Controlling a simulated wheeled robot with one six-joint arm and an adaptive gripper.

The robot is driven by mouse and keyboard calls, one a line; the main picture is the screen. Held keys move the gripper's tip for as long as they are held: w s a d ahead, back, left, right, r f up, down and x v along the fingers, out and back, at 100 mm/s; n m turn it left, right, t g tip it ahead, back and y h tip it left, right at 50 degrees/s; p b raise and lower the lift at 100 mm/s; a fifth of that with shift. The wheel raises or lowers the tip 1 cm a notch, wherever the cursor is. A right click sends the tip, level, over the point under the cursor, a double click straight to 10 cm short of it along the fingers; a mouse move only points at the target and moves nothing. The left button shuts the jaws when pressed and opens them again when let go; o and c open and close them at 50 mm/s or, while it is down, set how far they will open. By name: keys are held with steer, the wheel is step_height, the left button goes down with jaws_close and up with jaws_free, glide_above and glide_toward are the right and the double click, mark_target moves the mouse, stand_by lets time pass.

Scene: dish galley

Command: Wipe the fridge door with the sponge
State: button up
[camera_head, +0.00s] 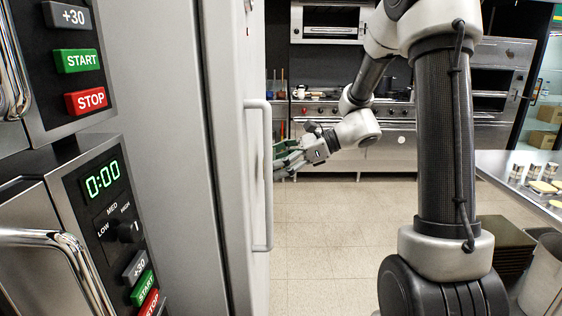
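The tall grey door (226,130), which looks like the fridge door, stands at the left of centre, seen nearly edge-on. Its long vertical bar handle (267,205) sticks out to the right. My gripper (281,160) is just right of the handle in the picture, level with its upper half, pointing left toward the door. A small green thing, which looks like the sponge (281,147), shows between its fingers, and the gripper appears shut on it. The handle partly hides the fingertips and the sponge. I cannot tell whether the sponge touches the door.
Two stacked ovens with START and STOP buttons (84,101) and bar handles stand close at left. A steel counter (525,165) with cups and food is at right, with dark stacked crates (497,250) below. A stove range stands at the back. The tiled floor between is clear.

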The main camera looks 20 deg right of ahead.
steer(key=shift+w+a, duration=0.2)
steer(key=shift+a, duration=0.3)
steer(key=shift+w+a, duration=0.15)
steer(key=shift+a, duration=0.3)
stand_by(0.6)
steer(key=shift+w+d, duration=0.35)
steer(key=shift+w, duration=0.55)
steer(key=shift+w+d, duration=0.3)
steer(key=shift+w, duration=0.6)
steer(key=shift+w+a, duration=0.1)
steer(key=shift+s+a, duration=0.3)
steer(key=shift+s, duration=0.7)
steer(key=shift+s+a, duration=0.25)
steer(key=shift+s, duration=0.7)
steer(key=shift+d, duration=0.1)
steer(key=shift+s+d, duration=0.3)
steer(key=shift+d, duration=0.6)
steer(key=shift+s+d, duration=0.3)
steer(key=shift+d, duration=0.65)
steer(key=shift+s+d, duration=0.3)
steer(key=shift+d, duration=0.6)
